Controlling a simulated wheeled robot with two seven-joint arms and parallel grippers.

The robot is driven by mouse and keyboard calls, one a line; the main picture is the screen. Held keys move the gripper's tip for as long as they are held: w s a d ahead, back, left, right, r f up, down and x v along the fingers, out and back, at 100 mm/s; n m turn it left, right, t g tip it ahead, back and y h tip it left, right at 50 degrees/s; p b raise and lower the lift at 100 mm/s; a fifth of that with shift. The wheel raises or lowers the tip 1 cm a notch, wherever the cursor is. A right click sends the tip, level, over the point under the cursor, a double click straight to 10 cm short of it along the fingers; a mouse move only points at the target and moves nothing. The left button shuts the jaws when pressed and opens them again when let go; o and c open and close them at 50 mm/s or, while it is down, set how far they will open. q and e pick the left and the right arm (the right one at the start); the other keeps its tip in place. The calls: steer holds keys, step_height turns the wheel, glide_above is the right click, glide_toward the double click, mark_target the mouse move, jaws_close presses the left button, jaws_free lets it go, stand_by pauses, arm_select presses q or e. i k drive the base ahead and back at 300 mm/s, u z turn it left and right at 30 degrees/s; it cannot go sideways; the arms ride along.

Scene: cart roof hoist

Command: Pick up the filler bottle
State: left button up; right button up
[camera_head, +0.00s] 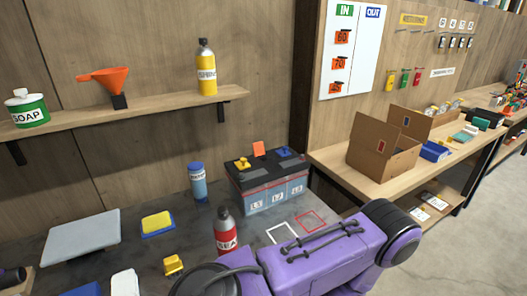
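No label in view reads "filler". A yellow "SHINE" bottle (206,70) stands on the wall shelf. The battery (268,188) has a dark top with a yellow and a blue cap and an orange tag. Neither gripper's fingers show; my purple arm crosses the bottom right foreground.
The worktop (150,208) holds a grey flat pad (82,236), a yellow-and-blue sponge (157,223) and a small yellow piece (173,265). Red and white outlined squares mark it before the battery. The shelf (150,108) holds a soap pot and orange funnel. A side bench carries an open carton (375,157).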

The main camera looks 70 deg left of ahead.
mark_target(196, 170)
steer(key=z, duration=0.25)
steer(key=i, duration=0.9)
steer(key=u, duration=1.5)
